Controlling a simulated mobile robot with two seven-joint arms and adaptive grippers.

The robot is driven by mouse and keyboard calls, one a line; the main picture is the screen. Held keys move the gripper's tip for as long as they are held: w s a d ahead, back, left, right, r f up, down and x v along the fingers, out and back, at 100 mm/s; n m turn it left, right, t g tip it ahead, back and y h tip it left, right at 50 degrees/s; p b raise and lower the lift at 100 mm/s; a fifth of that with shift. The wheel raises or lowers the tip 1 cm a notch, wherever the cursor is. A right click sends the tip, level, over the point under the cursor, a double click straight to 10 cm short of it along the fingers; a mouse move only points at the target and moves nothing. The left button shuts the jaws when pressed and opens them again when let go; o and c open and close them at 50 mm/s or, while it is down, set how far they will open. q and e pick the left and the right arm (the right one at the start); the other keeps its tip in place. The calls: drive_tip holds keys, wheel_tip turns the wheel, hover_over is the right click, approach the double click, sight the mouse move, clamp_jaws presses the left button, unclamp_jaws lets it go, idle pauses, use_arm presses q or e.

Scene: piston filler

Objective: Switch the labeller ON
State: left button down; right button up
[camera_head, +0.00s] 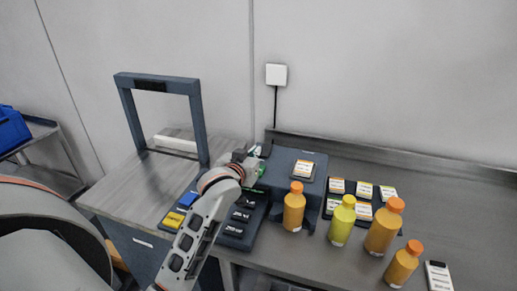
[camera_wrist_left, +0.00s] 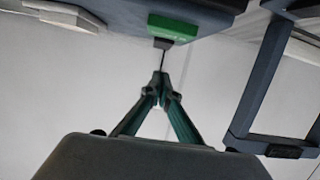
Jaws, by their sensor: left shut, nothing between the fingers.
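The labeller (camera_head: 283,160) is a dark blue-grey unit behind the bottles in the head view, with an orange-and-white label card (camera_head: 304,170) on top. My left gripper (camera_head: 258,167) is at its left side and partly hides that side. In the left wrist view, a green part (camera_wrist_left: 178,25) with a small grey piece (camera_wrist_left: 163,43) below it sits on a dark body at the top; it looks like a switch, but its position cannot be read. My left fingertips (camera_wrist_left: 160,76) are shut, empty and appear a little apart from it. My right gripper is not in view.
Orange-capped bottles (camera_head: 293,208) and a yellow-green bottle (camera_head: 341,222) stand in front of the labeller. A dark tray (camera_head: 262,206) with blocks lies by my left arm. A dark gate frame (camera_head: 197,120) stands at left. The bench's right back (camera_head: 450,210) is clear.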

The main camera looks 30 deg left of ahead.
use_arm(q)
drive_tip(key=v, duration=0.3)
drive_tip(key=shift+f, duration=0.2)
drive_tip(key=shift+s+d, duration=0.1)
drive_tip(key=shift+s, duration=0.45)
